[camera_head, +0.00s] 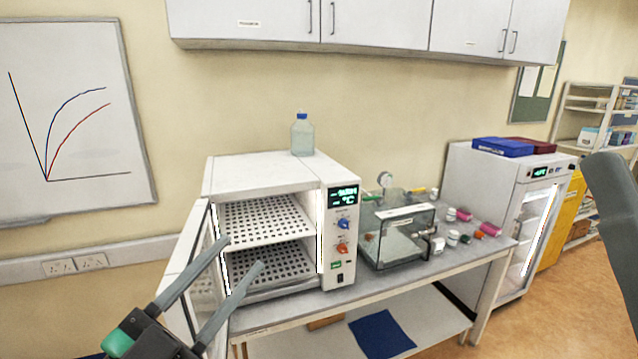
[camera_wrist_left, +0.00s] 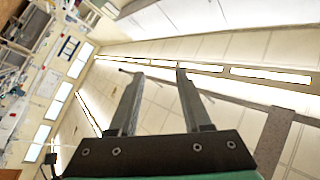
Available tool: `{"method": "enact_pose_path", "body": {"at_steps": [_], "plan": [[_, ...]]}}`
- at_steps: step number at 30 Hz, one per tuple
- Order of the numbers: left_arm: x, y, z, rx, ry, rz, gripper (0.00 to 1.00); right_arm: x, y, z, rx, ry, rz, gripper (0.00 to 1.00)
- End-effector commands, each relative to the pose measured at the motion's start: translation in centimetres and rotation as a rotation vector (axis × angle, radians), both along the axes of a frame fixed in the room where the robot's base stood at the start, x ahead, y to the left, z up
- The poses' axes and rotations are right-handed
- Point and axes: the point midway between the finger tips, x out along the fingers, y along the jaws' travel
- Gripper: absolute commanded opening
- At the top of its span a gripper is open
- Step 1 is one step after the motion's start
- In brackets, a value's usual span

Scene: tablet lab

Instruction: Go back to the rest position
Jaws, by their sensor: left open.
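My left gripper (camera_head: 243,252) is at the lower left of the head view, in front of the white oven's open door and shelves. Its two grey fingers are spread apart with nothing between them. The left wrist view also shows the gripper (camera_wrist_left: 160,74) open and empty, facing the ceiling and upper walls in a tilted picture. My right gripper does not show; only a dark grey part, probably of my right arm, is at the right edge of the head view.
The oven (camera_head: 262,175) stands on a grey bench with its door (camera_head: 186,262) swung open to the left. A blue-capped bottle (camera_head: 302,137) is on top. A clear box (camera_head: 398,238) and several small jars are to its right. A glass-front cabinet (camera_head: 505,185) stands further right.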

Motion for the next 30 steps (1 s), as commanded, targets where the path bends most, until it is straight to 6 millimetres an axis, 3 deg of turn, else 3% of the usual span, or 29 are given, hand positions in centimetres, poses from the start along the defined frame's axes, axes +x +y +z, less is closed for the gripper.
{"method": "enact_pose_path", "body": {"at_steps": [1,4,6,9,11,12,18,21,25,30], "plan": [[-2.1,-0.7,3.8,-0.039,-0.078,0.024,0.48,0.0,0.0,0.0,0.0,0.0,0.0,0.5],[-6.4,0.5,9.9,-0.182,-0.2,0.089,0.48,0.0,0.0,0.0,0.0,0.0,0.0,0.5],[-9.4,3.0,12.8,-0.315,-0.272,0.138,0.48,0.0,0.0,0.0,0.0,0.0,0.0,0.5],[-12.3,6.8,14.4,-0.545,-0.313,0.161,0.48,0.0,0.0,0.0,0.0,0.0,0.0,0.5],[-12.0,7.1,14.9,-0.667,-0.267,0.086,0.48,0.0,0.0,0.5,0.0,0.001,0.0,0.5],[-12.0,7.1,18.5,-0.655,-0.27,0.091,0.48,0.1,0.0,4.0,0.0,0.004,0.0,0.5],[-11.9,7.1,26.4,-0.65,-0.268,0.095,0.48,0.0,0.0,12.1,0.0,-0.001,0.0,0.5],[-11.9,7.1,29.4,-0.649,-0.266,0.095,0.48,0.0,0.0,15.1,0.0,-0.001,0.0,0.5],[-11.8,7.1,31.0,-0.649,-0.265,0.096,0.48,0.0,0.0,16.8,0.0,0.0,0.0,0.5],[-11.8,7.1,30.7,-0.649,-0.265,0.096,0.48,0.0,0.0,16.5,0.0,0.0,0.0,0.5]]}}
